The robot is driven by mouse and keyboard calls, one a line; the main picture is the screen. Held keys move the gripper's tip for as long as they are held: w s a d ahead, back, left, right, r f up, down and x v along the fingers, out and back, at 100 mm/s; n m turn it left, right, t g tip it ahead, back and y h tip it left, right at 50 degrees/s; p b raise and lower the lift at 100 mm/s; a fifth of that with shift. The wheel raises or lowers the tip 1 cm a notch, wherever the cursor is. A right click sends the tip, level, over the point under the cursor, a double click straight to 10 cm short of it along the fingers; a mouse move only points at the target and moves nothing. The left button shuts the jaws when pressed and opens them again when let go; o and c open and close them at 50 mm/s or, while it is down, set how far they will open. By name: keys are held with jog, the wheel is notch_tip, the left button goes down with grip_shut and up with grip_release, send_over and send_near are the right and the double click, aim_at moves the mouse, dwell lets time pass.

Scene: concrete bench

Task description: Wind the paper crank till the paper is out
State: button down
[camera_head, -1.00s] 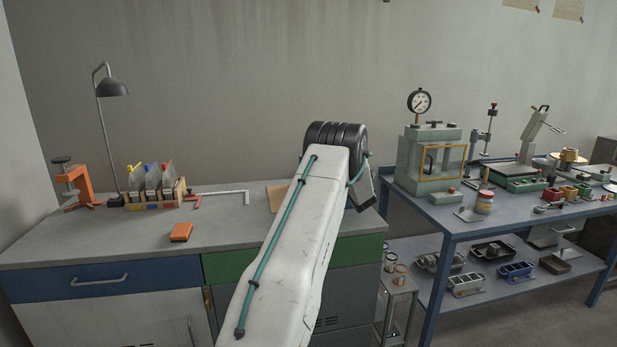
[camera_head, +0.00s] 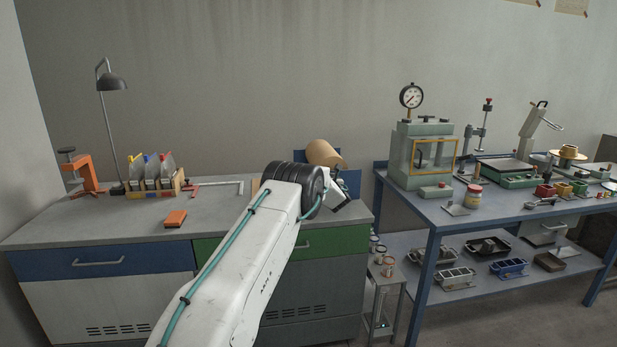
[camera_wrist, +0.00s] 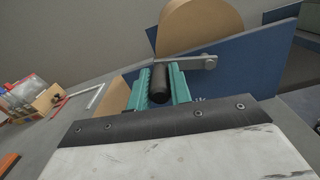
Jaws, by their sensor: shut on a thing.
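The paper roll (camera_head: 324,153) is a tan cylinder in a blue holder (camera_head: 352,183) at the right end of the grey bench. In the wrist view the roll (camera_wrist: 200,24) stands behind the blue side plate (camera_wrist: 238,62). A grey metal crank arm (camera_wrist: 196,63) runs across that plate to a black handle (camera_wrist: 160,82). My gripper (camera_wrist: 160,86) is shut on the black handle, with a green jaw on each side of it. In the head view my own arm hides the jaws and the crank. I cannot tell whether any paper hangs out.
On the bench (camera_head: 80,225) stand an orange clamp (camera_head: 82,172), a lamp (camera_head: 110,84), a rack of coloured tools (camera_head: 155,181) and an orange block (camera_head: 175,218). A blue table (camera_head: 440,215) with a gauge press (camera_head: 420,155) stands to the right.

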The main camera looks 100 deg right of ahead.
dwell(0.5)
jog(key=c, duration=1.3)
grip_release()
jog(key=a, duration=0.7)
jog(key=shift+w+a, duration=0.25)
jog(key=shift+a, duration=0.15)
